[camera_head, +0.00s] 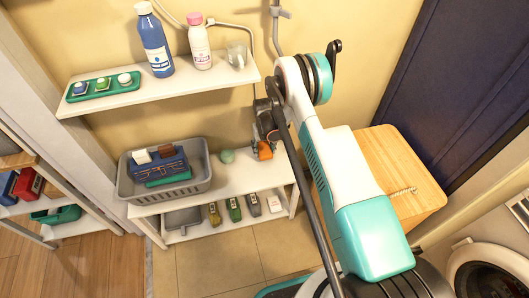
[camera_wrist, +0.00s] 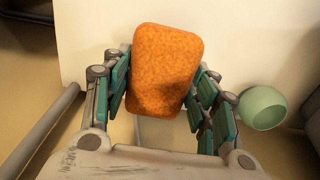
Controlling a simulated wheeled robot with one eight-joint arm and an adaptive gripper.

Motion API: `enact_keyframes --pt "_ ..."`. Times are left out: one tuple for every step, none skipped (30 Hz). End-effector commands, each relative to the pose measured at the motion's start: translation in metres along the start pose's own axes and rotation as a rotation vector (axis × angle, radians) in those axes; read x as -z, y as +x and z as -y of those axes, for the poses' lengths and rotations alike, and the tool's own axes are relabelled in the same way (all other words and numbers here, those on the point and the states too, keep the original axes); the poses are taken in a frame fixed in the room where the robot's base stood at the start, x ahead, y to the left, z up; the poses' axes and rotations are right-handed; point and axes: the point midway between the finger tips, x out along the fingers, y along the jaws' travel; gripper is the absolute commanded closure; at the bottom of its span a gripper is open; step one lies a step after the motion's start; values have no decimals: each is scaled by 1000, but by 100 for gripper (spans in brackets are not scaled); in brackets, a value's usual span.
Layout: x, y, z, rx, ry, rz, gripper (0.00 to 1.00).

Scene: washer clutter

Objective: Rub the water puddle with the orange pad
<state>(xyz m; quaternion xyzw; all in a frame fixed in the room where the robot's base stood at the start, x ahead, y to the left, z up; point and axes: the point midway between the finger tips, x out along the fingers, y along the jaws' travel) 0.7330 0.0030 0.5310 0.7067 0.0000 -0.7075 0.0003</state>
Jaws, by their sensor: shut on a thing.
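The orange pad (camera_wrist: 166,72) is held between the fingers of my gripper (camera_wrist: 163,88) in the wrist view. My gripper is shut on it, with the teal finger pads on its left and right sides. In the head view the orange pad (camera_head: 265,150) is small and partly covered by my gripper (camera_head: 264,132). It is over the right part of the lower white shelf, and I cannot tell whether it touches the shelf. I cannot make out the water puddle in either view.
A pale green bowl (camera_wrist: 262,107) is close to the right of my gripper in the wrist view. A grey basket (camera_head: 202,184) stands on the lower shelf (camera_head: 240,181) to the left. An upper shelf (camera_head: 185,87) holds bottles. A wooden cabinet (camera_head: 385,160) is at the right.

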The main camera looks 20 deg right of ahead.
Motion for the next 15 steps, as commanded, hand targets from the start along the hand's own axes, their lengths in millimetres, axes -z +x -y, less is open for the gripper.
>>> enact_keyframes --pt "1 -6 0 0 0 0 69" --pt "1 -9 0 0 0 0 69" --pt "2 -12 0 0 0 0 69" --pt "2 -15 0 0 0 0 69" --pt "3 -18 0 0 0 0 69" --pt "3 -21 0 0 0 0 69" --pt "4 -24 0 0 0 0 69" --pt "4 -27 0 0 0 0 69" --pt "5 -31 0 0 0 0 69" --pt "5 -33 0 0 0 0 69" --pt "5 -35 -1 0 0 0 69" --pt "6 -38 -1 0 0 0 69" --pt "6 -39 -1 0 0 0 69" --pt "6 -40 -1 0 0 0 69" --pt "6 -41 -1 0 0 0 69"
